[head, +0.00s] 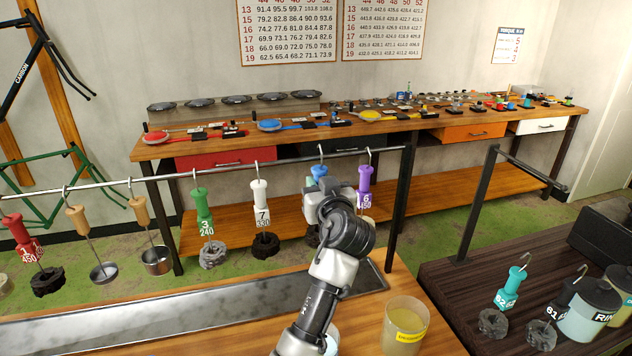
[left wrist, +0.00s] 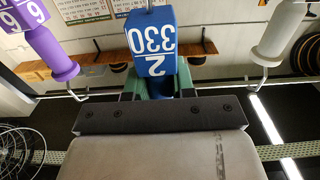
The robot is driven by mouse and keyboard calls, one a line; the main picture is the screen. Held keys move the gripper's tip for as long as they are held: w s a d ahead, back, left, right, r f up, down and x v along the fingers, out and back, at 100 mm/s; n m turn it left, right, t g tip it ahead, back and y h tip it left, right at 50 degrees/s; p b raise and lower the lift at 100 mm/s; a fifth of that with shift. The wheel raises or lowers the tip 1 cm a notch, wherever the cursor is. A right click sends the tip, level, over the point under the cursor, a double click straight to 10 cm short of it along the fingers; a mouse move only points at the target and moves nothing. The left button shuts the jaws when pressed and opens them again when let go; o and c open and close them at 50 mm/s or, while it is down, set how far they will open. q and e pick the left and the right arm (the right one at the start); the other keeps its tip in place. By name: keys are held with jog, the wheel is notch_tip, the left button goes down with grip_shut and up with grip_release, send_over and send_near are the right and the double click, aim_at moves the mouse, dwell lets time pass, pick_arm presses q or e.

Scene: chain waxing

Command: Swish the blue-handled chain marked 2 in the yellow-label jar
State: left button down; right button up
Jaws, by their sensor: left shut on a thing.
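The blue-handled chain marked 2 (head: 319,171) is at the hanging rail, between the white chain and the purple chain. Its hook top is at the rail's height. My left gripper (head: 322,192) is shut on its handle, and the arm hides most of the chain below. In the left wrist view, the blue tag block reading 2 and 330 (left wrist: 151,42) stands just beyond my left gripper (left wrist: 152,88). The yellow-label jar (head: 406,318) stands on the near wooden table, right of my left arm, with pale liquid inside. My right gripper is not in view.
On the rail (head: 225,170) hang a white chain marked 7 (head: 260,202) and a green one marked 3 (head: 202,210) to the left, and a purple one (head: 364,188) close on the right. A metal tray (head: 160,326) lies along the near table. A dark table (head: 455,300) holds more jars.

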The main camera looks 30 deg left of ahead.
pick_arm(q)
jog(key=shift+s+d, duration=0.35)
jog(key=shift+d, duration=0.1)
jog(key=shift+r, duration=0.15)
jog(key=shift+r+p, duration=0.6)
jog(key=shift+r, duration=0.35)
jog(key=shift+a, duration=0.1)
